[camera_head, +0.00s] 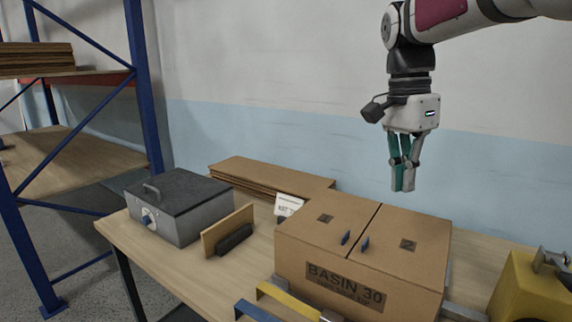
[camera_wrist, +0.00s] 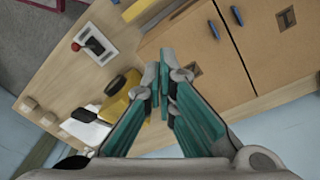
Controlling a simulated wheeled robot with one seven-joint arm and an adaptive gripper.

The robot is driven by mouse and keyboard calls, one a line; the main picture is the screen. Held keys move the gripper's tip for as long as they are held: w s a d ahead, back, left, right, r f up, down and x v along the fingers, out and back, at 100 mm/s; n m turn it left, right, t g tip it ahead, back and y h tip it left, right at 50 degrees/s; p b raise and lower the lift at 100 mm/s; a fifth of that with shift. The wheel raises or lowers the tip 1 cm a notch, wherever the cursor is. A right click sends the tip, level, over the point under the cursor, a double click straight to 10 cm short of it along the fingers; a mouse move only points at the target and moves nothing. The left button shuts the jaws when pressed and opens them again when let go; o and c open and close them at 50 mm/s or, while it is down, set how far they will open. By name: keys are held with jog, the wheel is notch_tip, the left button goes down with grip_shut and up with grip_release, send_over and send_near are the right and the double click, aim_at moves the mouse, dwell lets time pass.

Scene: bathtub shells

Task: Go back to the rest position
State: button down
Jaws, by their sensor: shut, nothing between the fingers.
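My gripper (camera_head: 403,182) hangs from the arm, fingers down, above the back right part of a large cardboard box marked "BASIN 30" (camera_head: 340,272). There is clear air between the fingertips and the box. The fingers are shut with nothing between them. In the wrist view, my gripper (camera_wrist: 163,88) points down with its tips close together. The box top (camera_wrist: 225,55) shows beyond the tips in that view. The box has two closed top panels with small blue handles.
The wooden table (camera_head: 190,262) also holds a grey metal box (camera_head: 180,210), a brown block with a dark handle (camera_head: 228,232), flat cardboard (camera_head: 270,178), a white card (camera_head: 288,206) and a yellow device (camera_head: 530,288). A blue-framed shelf (camera_head: 150,90) stands at left. Air around my gripper is free.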

jog(key=s+f+n+t, duration=0.1)
jog(key=s+f+n, duration=0.2)
jog(key=s, duration=0.4)
jog(key=s+f+n+t, duration=0.2)
jog(key=s+f+n, duration=0.2)
jog(key=s+n, duration=0.2)
jog(key=s+a+f+n+t+y, duration=0.1)
jog(key=s+f+n+t, duration=0.1)
jog(key=s+n, duration=0.3)
jog(key=s+f, duration=0.1)
jog(key=s, duration=0.3)
jog(key=shift+s+f, duration=0.15)
jog(key=shift+s, duration=0.2)
